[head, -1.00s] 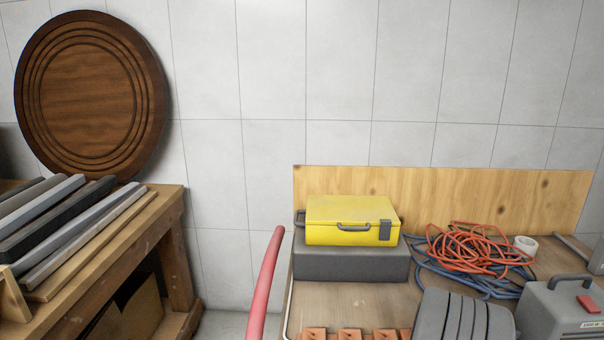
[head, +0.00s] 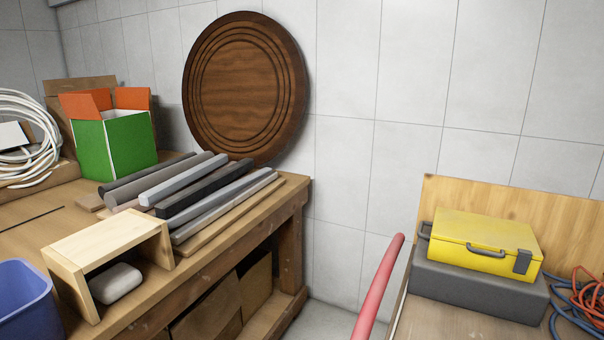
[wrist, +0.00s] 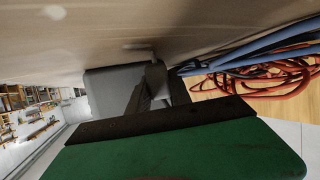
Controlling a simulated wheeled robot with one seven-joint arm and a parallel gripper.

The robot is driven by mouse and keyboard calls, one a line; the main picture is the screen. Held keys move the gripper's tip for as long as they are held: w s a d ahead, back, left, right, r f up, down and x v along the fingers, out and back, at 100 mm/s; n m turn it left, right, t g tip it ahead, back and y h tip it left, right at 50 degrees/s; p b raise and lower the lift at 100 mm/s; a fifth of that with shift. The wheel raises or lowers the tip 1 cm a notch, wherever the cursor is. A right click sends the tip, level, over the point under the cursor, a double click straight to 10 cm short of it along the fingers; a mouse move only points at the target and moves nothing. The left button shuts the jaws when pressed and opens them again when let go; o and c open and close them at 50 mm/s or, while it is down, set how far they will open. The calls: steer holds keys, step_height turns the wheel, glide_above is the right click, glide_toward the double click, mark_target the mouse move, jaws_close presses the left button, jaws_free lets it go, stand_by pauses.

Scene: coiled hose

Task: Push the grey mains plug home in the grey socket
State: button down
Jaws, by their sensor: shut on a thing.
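In the wrist view, my gripper (wrist: 148,96) is shut on a small grey piece, which I take for the grey mains plug (wrist: 158,82). It is dim and partly hidden by the dark finger parts. A larger grey block (wrist: 108,92) shows directly beside it, by a pale brown surface. I cannot tell whether this block is the grey socket, or whether the plug touches it or sits in it. A broad green part with a dark edge fills the bottom of the wrist view. In the head view neither my gripper, the plug nor the socket can be made out.
A yellow case (head: 478,240) stands on a grey box (head: 470,290) at the right. Red and blue hose (head: 585,310) lies beside it; coils also show in the wrist view (wrist: 265,75). A red tube (head: 377,287) rises in front.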

steer(key=shift+r, duration=0.1)
steer(key=shift+r+p, duration=1.2)
steer(key=shift+r, duration=1.2)
